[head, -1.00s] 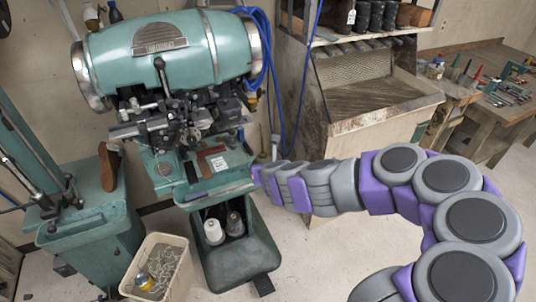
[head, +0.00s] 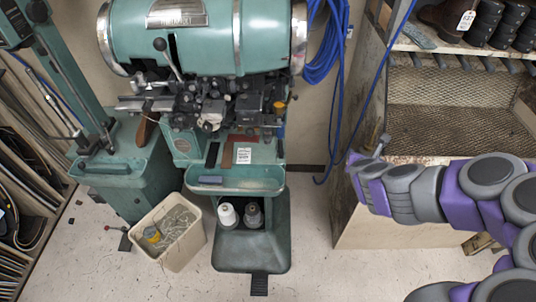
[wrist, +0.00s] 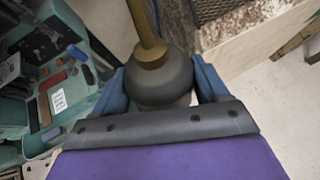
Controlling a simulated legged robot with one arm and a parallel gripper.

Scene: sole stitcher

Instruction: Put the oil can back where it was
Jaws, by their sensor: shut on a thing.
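The oil can (wrist: 162,82) has a dark grey rounded body and a brass spout (wrist: 146,25) pointing up in the wrist view. My gripper (wrist: 160,78) is shut on its body, with a blue finger on each side. In the head view my gripper (head: 363,163) is in the air right of the green stitching machine (head: 205,40), in front of the wooden cabinet (head: 405,145). The oil can shows there only as a small shape (head: 382,142) at my gripper's tip. The underside of the can is hidden.
The machine's green tray (head: 262,180) holds a white label and small tools. Thread spools (head: 228,215) stand below it. Blue cables (head: 322,60) hang beside the machine.

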